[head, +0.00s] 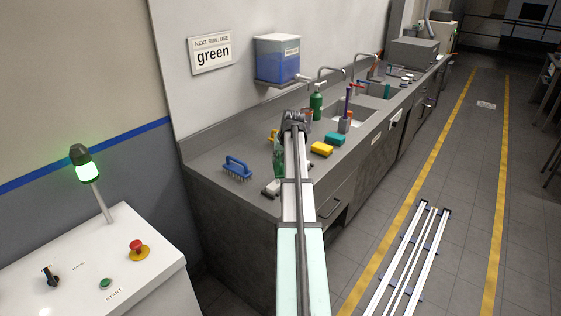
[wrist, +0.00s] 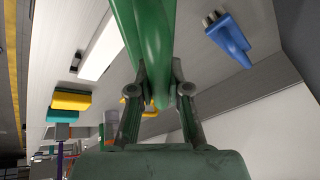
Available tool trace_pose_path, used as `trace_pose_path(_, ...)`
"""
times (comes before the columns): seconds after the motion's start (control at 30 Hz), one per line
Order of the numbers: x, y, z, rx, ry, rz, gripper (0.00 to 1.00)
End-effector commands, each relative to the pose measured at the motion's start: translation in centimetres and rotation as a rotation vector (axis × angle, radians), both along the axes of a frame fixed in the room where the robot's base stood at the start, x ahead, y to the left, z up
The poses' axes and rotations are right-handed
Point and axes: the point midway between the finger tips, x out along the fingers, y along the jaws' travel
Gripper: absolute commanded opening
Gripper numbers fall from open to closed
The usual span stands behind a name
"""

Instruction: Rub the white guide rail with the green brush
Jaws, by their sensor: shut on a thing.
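My gripper (wrist: 152,100) is shut on a green tool, which looks like the green brush (wrist: 152,40). In the wrist view its smooth green body runs up between the fingers and past the top edge; its bristles are out of sight. In the head view the green brush (head: 279,158) hangs above the counter beside my arm. A white bar, apparently the white guide rail (wrist: 102,48), lies on the counter to the left of the brush in the wrist view. In the head view my arm largely hides that spot, and I cannot tell contact.
A blue brush (head: 238,168) lies left on the counter (head: 208,157). A yellow sponge (head: 321,149), a green bottle (head: 316,104) and a holder (head: 345,125) with upright tools stand to the right. A wall sign (head: 212,53) reads green. Long white rails (head: 408,262) lie on the floor.

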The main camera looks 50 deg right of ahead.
Motion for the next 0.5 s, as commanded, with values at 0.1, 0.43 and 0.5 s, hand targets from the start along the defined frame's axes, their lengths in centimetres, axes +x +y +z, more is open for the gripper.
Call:
trace_pose_path(0.1, 0.2, 0.2, 1.4, -0.001, -0.001, 0.003, 0.00)
trace_pose_path(0.43, 0.6, 0.6, 4.0, 0.000, -0.001, 0.010, 0.00)
trace_pose_path(0.5, 0.7, 0.7, 4.2, 0.000, 0.000, 0.011, 0.00)
